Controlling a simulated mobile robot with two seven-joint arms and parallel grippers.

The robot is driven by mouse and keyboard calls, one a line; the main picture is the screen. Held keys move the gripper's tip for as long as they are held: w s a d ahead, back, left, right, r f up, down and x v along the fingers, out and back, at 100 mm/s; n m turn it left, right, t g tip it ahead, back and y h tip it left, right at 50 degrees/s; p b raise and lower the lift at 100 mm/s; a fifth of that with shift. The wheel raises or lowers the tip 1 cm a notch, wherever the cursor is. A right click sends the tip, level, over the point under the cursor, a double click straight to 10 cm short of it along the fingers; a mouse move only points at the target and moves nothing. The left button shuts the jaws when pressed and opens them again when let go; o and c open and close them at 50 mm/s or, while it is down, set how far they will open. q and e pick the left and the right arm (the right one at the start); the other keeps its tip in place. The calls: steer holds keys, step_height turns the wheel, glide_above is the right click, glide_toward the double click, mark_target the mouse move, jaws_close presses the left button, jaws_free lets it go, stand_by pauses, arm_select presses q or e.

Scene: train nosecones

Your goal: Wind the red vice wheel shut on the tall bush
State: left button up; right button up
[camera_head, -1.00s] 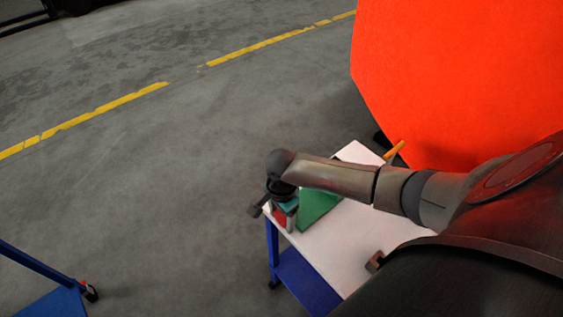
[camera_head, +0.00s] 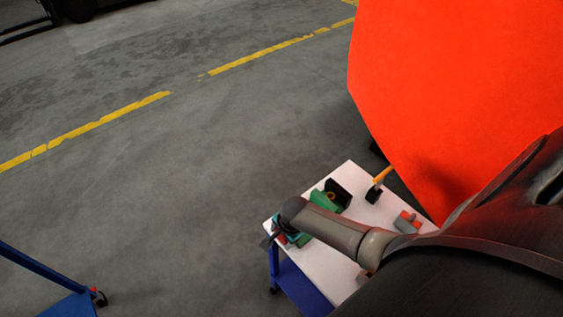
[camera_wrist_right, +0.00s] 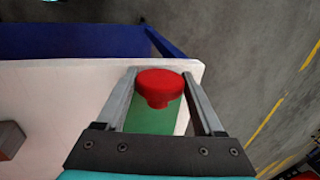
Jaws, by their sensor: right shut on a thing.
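The red vice wheel (camera_wrist_right: 160,84) sits between the two fingers of my right gripper (camera_wrist_right: 161,76) in the right wrist view, and the gripper is shut on it. The green vice body (camera_wrist_right: 152,119) shows below the wheel, at the edge of the white table top. In the head view my right gripper (camera_head: 275,239) is at the table's left corner, mostly hidden under my wrist. Part of the green vice (camera_head: 322,203) shows behind my arm, with a small yellow ring beside it. I cannot make out the tall bush for certain. My left gripper is out of view.
The white table (camera_head: 352,175) has blue legs. A black block (camera_head: 372,196) with an orange handle and a grey and red object (camera_head: 407,222) stand at its right. A huge orange nosecone (camera_head: 455,80) rises behind. A blue trolley (camera_head: 60,305) is at lower left.

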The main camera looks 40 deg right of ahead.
steer(key=shift+s+t+p, duration=0.2)
steer(key=shift+t+p, duration=0.35)
steer(key=shift+t, duration=0.25)
steer(key=shift+f+t, duration=0.1)
steer(key=shift+t, duration=1.2)
steer(key=o, duration=1.3)
steer(key=shift+w, duration=0.1)
steer(key=p+v, duration=0.3)
steer(key=v, duration=1.2)
steer(key=shift+s+d, duration=0.25)
